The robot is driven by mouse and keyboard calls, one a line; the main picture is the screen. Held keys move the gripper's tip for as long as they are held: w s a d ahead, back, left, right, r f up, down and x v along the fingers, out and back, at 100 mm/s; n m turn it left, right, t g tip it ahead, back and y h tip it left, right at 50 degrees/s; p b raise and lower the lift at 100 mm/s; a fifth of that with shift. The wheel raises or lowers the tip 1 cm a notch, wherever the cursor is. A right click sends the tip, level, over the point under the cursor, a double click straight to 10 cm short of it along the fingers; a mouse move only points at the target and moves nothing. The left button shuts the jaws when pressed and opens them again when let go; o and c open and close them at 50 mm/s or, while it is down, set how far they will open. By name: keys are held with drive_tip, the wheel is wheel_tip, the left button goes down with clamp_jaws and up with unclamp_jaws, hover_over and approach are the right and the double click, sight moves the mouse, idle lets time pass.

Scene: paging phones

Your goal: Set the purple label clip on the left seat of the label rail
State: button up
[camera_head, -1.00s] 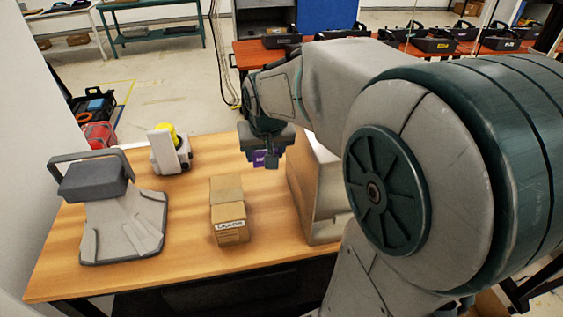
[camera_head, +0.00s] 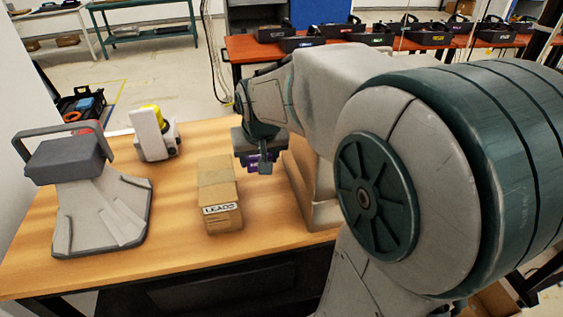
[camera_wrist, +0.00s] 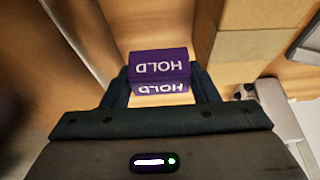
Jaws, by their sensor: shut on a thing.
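The purple label clip (camera_wrist: 160,66) has white "HOLD" lettering, which reads upside down in the wrist view. My gripper (camera_wrist: 162,84) is shut on it, with one dark finger on either side. In the head view my gripper (camera_head: 259,167) hangs above the wooden table, between the cardboard box and the taller tan block. Only bits of purple on the clip (camera_head: 252,168) show there. I cannot make out the label rail or its left seat in either view; my arm covers much of the right side.
A cardboard box (camera_head: 219,181) marked "LEADS" stands left of my gripper. A tall tan block (camera_head: 299,190) stands close on its right. A grey stand (camera_head: 92,215) and a white-and-yellow device (camera_head: 154,137) are farther left. Black bins (camera_head: 430,36) line a red table behind.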

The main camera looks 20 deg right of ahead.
drive_tip(key=w+d+f+p, duration=0.1)
drive_tip(key=w+f, duration=0.1)
drive_tip(key=w, duration=0.1)
drive_tip(key=w+d+f, duration=0.1)
drive_tip(key=w+f, duration=0.1)
drive_tip(key=w, duration=0.2)
drive_tip(key=w+d+f+p, duration=0.1)
drive_tip(key=w+d+f, duration=0.1)
drive_tip(key=w+f, duration=0.1)
drive_tip(key=shift+w+p, duration=0.3)
drive_tip(key=shift+w, duration=0.15)
drive_tip(key=shift+f+p, duration=0.45)
drive_tip(key=shift+f, duration=1.65)
drive_tip(key=shift+f, duration=0.2)
drive_tip(key=o, duration=1)
drive_tip(key=shift+r, duration=0.15)
